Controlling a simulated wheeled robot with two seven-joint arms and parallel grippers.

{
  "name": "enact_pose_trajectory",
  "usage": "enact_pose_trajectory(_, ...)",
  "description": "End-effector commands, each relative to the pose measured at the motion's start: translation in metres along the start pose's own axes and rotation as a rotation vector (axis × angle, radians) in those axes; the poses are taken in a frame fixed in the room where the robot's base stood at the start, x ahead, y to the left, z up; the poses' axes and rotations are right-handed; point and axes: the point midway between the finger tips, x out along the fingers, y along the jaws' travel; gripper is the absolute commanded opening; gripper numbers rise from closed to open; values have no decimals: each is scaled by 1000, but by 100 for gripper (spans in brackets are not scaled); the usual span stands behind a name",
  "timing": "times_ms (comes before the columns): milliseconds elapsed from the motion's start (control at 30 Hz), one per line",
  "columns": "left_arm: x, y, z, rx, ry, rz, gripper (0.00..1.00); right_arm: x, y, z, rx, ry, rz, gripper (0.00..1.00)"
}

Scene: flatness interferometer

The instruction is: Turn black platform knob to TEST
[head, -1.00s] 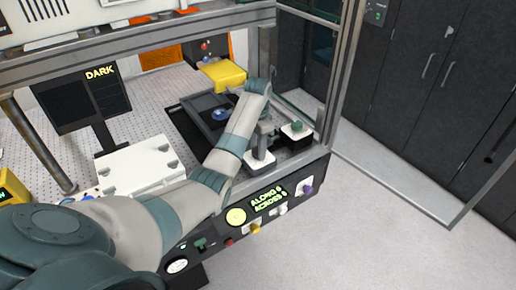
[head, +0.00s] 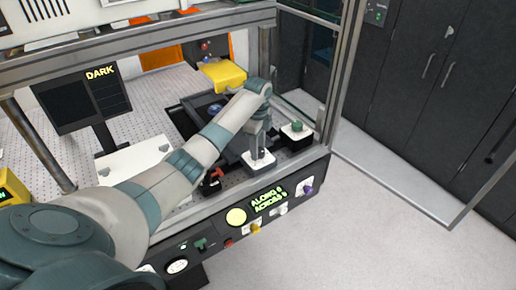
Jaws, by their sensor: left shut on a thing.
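My left arm reaches in from the left across the bench. Its gripper (head: 259,153) points down and is shut on the black platform knob, at a white base plate (head: 262,166) near the front edge. The fingers and wrist hide the knob, so its pointer and any TEST mark cannot be read. A dark platform (head: 192,112) with a bluish round piece (head: 215,109) lies behind, partly covered by my forearm. My right gripper is not in view.
A green knob on a white base (head: 296,128) stands just right of my gripper. A red-and-black part (head: 211,181) is under my forearm. The front panel has a lit display (head: 269,200) and knobs. A frame post (head: 342,75) stands at right; a monitor reads DARK (head: 82,98).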

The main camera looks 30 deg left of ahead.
Motion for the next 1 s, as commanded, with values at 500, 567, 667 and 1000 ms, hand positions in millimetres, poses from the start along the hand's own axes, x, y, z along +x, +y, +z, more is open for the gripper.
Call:
enact_pose_trajectory(500,-2,-2,2,460,-1,-4,15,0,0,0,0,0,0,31)
enact_pose_trajectory(567,-2,-2,1,500,-1,-4,15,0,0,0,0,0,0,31)
enact_pose_trajectory(667,-2,-2,1,556,0,-3,15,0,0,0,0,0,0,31)
enact_pose_trajectory(1000,-2,-2,1,636,0,-4,15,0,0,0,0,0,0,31)
